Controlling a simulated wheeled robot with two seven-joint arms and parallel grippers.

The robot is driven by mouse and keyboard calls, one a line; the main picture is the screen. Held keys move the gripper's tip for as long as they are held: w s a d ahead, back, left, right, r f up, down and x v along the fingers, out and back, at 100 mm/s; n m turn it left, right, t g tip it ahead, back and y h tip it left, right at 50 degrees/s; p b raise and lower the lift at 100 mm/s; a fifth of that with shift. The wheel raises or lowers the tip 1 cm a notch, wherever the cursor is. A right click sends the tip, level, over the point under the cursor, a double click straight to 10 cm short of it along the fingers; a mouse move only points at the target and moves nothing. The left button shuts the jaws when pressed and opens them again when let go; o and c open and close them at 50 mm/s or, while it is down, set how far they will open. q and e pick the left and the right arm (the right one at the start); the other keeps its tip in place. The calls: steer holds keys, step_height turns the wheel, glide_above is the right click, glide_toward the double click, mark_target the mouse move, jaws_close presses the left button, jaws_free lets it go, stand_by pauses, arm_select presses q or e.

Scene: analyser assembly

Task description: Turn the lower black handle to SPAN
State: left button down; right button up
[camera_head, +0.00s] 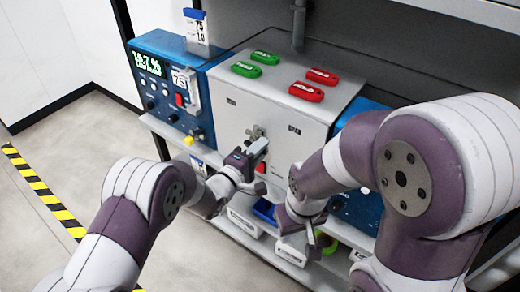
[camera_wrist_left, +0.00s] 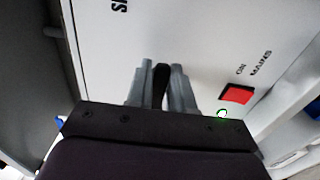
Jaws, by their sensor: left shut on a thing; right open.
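The black handle (camera_wrist_left: 161,84) shows in the left wrist view, upright in the picture between the two grey fingers of my left gripper (camera_wrist_left: 160,92). The fingers are shut on it, in front of the white panel. In the head view my left gripper (camera_head: 256,148) is at the front of the white cabinet (camera_head: 238,117), and its fingers hide most of the handle. My right gripper (camera_head: 316,243) is open, lower and right, before the lower shelf.
A red switch (camera_wrist_left: 236,94) marked ON and MAINS is right of the left fingers. Two green tags (camera_head: 256,63) and two red tags (camera_head: 314,84) lie on the cabinet. A blue analyser (camera_head: 165,73) stands left. Bins, one blue (camera_head: 264,210), sit below.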

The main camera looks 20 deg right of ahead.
arm_select(q)
steer(key=c, duration=1.1)
jaws_free()
steer(key=shift+a, duration=0.1)
steer(key=b+v, duration=0.1)
steer(key=v, duration=1.1)
steer(key=shift+s+a, duration=0.2)
steer(key=shift+s, duration=0.05)
